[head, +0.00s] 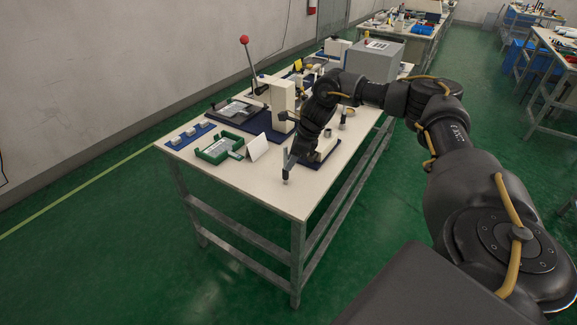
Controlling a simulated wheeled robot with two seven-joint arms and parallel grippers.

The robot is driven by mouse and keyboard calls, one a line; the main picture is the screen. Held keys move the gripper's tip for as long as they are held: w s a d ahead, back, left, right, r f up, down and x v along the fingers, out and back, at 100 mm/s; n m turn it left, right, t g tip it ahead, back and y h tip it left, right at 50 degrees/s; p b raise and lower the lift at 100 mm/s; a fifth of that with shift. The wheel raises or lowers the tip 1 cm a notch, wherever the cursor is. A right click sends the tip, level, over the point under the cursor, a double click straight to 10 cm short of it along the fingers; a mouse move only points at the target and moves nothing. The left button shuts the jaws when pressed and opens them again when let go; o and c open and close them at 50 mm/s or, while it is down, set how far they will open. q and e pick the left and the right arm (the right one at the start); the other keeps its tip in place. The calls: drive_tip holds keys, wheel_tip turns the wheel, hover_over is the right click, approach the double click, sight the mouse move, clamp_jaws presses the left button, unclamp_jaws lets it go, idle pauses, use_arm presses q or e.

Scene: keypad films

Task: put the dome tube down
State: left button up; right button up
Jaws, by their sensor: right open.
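My right arm reaches in from the right, and my right gripper (287,169) points down over the near part of the white table. It is open. A small light-grey upright piece (285,181), which looks like the dome tube, shows right at the fingertips. Its foot appears to be at the table top, but it is too small to tell whether it touches the fingers. My left gripper is not in view.
A blue mat (329,158) lies just right of the gripper, partly hidden by it. A white folded card (257,147), a green tray (229,139) and a press with a red-knobbed lever (244,40) stand left and behind. The table's front corner is clear.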

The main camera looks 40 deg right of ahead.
drive_tip(key=v, duration=0.9)
drive_tip(key=shift+b, duration=0.35)
